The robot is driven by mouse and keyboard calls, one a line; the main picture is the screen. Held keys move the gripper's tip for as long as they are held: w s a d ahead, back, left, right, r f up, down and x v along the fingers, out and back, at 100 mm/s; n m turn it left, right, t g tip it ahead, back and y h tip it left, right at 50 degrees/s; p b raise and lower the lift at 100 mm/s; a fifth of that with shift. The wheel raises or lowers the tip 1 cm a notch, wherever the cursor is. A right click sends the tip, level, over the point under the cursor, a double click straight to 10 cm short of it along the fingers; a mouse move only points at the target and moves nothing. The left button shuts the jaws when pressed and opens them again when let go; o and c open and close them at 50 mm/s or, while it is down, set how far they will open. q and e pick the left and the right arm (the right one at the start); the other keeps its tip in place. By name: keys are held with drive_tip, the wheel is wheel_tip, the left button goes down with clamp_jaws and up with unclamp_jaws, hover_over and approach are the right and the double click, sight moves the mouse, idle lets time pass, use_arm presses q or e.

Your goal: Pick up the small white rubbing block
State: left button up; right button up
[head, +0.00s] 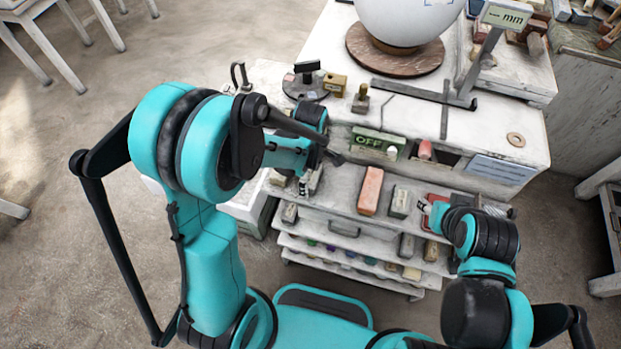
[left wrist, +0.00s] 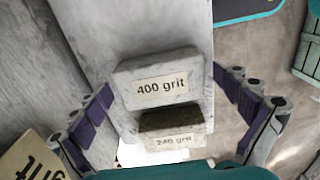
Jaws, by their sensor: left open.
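The small white rubbing block, a pale block labelled "400 grit" (left wrist: 158,78), lies on a light surface in the left wrist view. My left gripper (left wrist: 163,84) is open, with one purple-padded finger on each side of the block and a visible gap to it. In the head view, my left gripper (head: 310,181) hangs at the left end of the white cabinet's shelf. The white block cannot be made out for sure there.
A darker "240 grit" block (left wrist: 172,125) stands right beside the white one. A cream grit block (left wrist: 30,160) is at lower left. An orange block (head: 371,191) and a grey block (head: 400,201) lie farther right on the shelf. Open drawers (head: 350,255) jut out below.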

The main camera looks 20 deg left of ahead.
sight(311, 175)
use_arm(q)
drive_tip(key=c, duration=1.6)
drive_tip(key=shift+o, duration=0.2)
wheel_tip(311, 175, up, 10)
drive_tip(key=p, duration=0.2)
drive_tip(key=shift+r+p, duration=0.1)
drive_tip(key=shift+p, duration=0.25)
drive_tip(key=o, duration=1)
drive_tip(key=shift+c, duration=0.2)
drive_tip(key=c, duration=0.7)
